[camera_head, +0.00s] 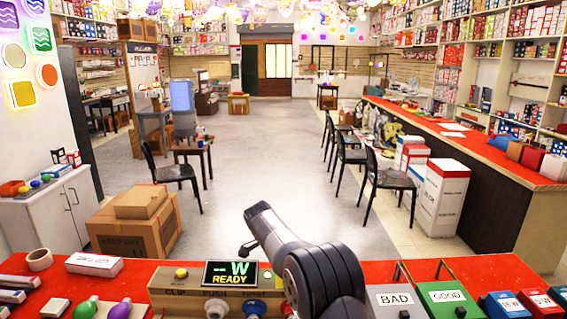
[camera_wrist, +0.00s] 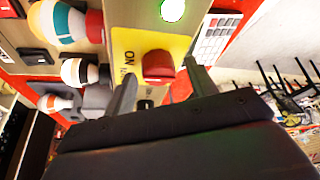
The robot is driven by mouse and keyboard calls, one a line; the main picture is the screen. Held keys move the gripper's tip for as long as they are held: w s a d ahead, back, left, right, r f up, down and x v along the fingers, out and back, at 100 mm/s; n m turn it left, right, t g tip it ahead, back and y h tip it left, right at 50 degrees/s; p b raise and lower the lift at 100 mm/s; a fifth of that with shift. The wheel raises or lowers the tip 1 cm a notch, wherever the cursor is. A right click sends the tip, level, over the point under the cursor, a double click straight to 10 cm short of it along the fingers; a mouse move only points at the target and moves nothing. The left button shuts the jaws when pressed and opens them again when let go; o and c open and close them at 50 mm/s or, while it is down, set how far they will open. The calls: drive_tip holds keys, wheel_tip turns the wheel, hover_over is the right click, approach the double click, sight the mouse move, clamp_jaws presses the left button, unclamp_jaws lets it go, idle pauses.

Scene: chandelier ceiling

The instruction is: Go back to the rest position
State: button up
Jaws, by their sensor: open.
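My gripper (camera_wrist: 158,72) is open and empty in the wrist view. Its two dark fingers stand apart on either side of a red button (camera_wrist: 158,64) on a yellow plate (camera_wrist: 181,46) with "ON" lettering. I cannot tell whether they touch it. A lit green-white round light (camera_wrist: 173,9) is beyond the plate. In the head view my dark grey arm (camera_head: 300,262) reaches over the red counter (camera_head: 380,272), and the jaws are hidden there. A tester panel (camera_head: 170,292) has a yellow button (camera_head: 181,273) and a display (camera_head: 230,274) reading "-- W READY".
Grey BAD (camera_head: 395,299) and green GOOD (camera_head: 447,296) bins stand right of my arm, with blue (camera_head: 500,304) and red (camera_head: 540,302) containers beyond. Bulbs (camera_head: 118,308) and a white box (camera_head: 94,264) lie left. Cardboard boxes (camera_head: 135,228) stand past the counter. The central floor is clear.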

drive_tip(key=n+t+y+b, duration=0.1)
drive_tip(key=n, duration=0.3)
drive_tip(key=shift+s+d, duration=0.1)
drive_tip(key=shift+s, duration=0.05)
drive_tip(key=n+t+y, duration=0.1)
drive_tip(key=n, duration=0.3)
drive_tip(key=shift+d, duration=0.1)
drive_tip(key=n+y, duration=0.2)
drive_tip(key=n, duration=0.2)
drive_tip(key=shift+d, duration=0.1)
drive_tip(key=shift+d+n+y, duration=0.1)
drive_tip(key=shift+n+y, duration=0.7)
drive_tip(key=shift+n, duration=1.5)
drive_tip(key=shift+v, duration=1.4)
